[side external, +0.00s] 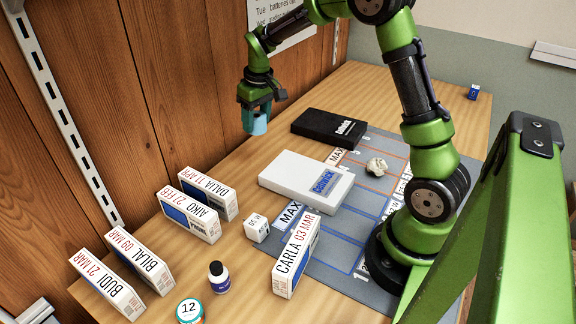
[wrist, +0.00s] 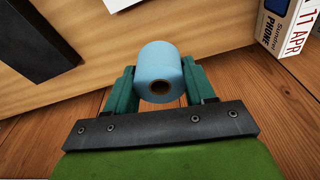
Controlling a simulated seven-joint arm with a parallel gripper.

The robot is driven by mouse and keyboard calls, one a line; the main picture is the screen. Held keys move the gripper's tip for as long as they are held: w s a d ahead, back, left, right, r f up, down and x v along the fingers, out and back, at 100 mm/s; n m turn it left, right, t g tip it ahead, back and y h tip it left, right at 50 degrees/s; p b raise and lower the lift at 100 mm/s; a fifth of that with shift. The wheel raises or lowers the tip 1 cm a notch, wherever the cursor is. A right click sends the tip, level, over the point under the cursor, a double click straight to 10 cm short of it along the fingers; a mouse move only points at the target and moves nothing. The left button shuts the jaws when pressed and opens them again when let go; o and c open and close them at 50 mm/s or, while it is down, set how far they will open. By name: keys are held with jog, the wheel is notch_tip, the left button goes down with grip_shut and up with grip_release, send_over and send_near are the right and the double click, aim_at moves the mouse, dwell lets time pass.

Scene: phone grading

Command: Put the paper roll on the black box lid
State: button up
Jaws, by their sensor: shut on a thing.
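A light blue paper roll (wrist: 157,66) is held between the teal fingers of my gripper (wrist: 158,84). In the side external view my gripper (side external: 258,112) holds the roll (side external: 260,126) in the air, over the left side of the table near the wooden wall. The black box lid (side external: 328,127) lies flat at the table's far part, to the right of the roll and apart from it. Part of a dark flat thing, likely the lid (wrist: 28,40), shows at the upper left of the wrist view.
A white flat box (side external: 305,180) lies in front of the black lid. A grey mat (side external: 335,243) carries a crumpled white piece (side external: 376,166). Several upright labelled boxes (side external: 187,215), a small bottle (side external: 219,277) and a round tin (side external: 190,311) stand nearer. A small blue box (side external: 473,92) stands far right.

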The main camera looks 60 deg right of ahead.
jog(key=s+d+m, duration=0.2)
jog(key=s+d, duration=0.8)
jog(key=d, duration=0.1)
jog(key=s+d, duration=0.3)
jog(key=s, duration=0.3)
jog(key=n, duration=0.2)
send_over(329, 123)
notch_tip(329, 123, down, 4)
jog(key=shift+s, duration=0.1)
jog(key=shift+f, duration=1.75)
jog(key=shift+f, duration=0.1)
jog(key=o, duration=1)
jog(key=shift+o, duration=0.2)
